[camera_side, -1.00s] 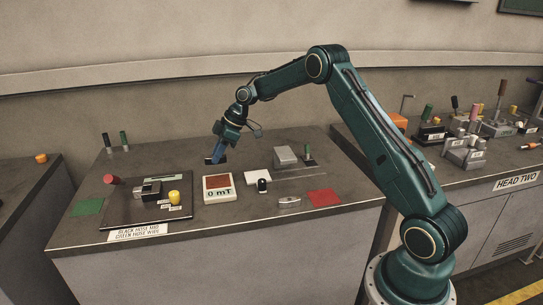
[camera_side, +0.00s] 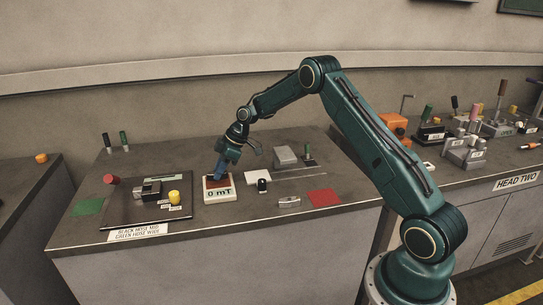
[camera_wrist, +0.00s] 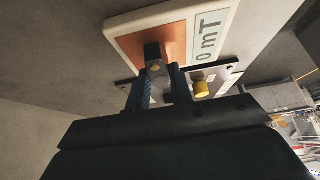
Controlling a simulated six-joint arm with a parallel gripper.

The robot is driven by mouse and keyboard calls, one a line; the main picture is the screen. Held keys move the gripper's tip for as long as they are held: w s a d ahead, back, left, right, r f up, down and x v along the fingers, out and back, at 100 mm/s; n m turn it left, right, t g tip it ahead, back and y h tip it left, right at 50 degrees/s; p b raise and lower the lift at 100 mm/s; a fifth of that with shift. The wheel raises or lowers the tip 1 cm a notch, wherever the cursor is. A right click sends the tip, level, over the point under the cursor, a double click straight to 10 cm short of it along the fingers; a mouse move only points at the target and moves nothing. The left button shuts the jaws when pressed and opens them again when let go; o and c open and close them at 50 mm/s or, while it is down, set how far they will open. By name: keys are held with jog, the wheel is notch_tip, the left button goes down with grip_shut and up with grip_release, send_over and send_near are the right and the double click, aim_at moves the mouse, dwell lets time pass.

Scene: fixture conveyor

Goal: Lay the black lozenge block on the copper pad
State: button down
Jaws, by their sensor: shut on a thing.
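The copper pad (camera_side: 210,184) is the square top of a white meter box (camera_side: 229,195) whose display reads 0 mT. My gripper (camera_side: 220,172) points down over the pad in the side view. In the wrist view its blue fingers (camera_wrist: 160,84) are shut on the black lozenge block (camera_wrist: 153,52), which stands out past the fingertips. The block overlaps the copper surface (camera_wrist: 176,42) in that view. I cannot tell whether it touches the pad. In the side view the block is not clearly visible.
A white card with a black piece (camera_side: 262,185), a grey block (camera_side: 285,156) and a red mat (camera_side: 324,196) lie to the right. Bare bench lies behind the meter.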

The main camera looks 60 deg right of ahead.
jog(key=shift+f, duration=0.55)
dwell(0.9)
jog(key=c, duration=1.2)
grip_release()
jog(key=shift+o, duration=0.2)
jog(key=v, duration=1.3)
jog(key=shift+s+d+r, duration=0.15)
jog(key=shift+r, duration=0.15)
